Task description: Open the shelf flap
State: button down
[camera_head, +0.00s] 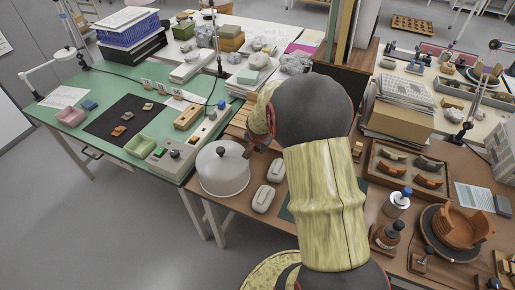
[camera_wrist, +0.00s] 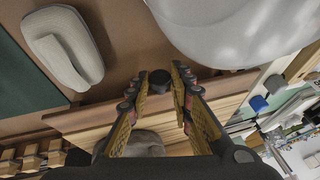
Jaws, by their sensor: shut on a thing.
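My gripper (camera_wrist: 157,88) is shut on a small dark knob (camera_wrist: 160,77), which sits between its fingertips in the wrist view. Brown wooden boards (camera_wrist: 85,118) run across behind the fingers, and the knob seems to belong to this shelf front. How far the flap stands open I cannot tell. In the head view the gripper (camera_head: 254,145) is just right of the white lidded pot (camera_head: 224,176), and my arm hides most of the shelf. A bit of its wood (camera_head: 238,120) shows left of the arm.
The pot (camera_wrist: 235,30) is close beside the gripper in the wrist view. A pale rounded block (camera_wrist: 65,45) lies on the brown table; two such blocks (camera_head: 264,198) show in the head view. At the right are a sherd tray (camera_head: 372,158) and a blue-capped bottle (camera_head: 398,203).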

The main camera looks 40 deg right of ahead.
jog(key=shift+r+p, duration=0.15)
jog(key=shift+p, duration=0.3)
jog(key=p, duration=0.3)
jog(key=shift+r+y, duration=0.3)
jog(key=shift+r, duration=0.05)
jog(key=shift+d+p, duration=0.1)
jog(key=shift+p, duration=0.55)
jog(key=shift+r+y+p, duration=0.15)
jog(key=shift+y+p, duration=0.15)
jog(key=shift+p, duration=0.75)
jog(key=shift+w+d+r+g+p, duration=0.15)
jog(key=shift+g+p, duration=0.15)
jog(key=shift+p, duration=0.55)
jog(key=shift+y, duration=0.3)
jog(key=shift+p, duration=0.35)
jog(key=c, duration=1.6)
grip_release()
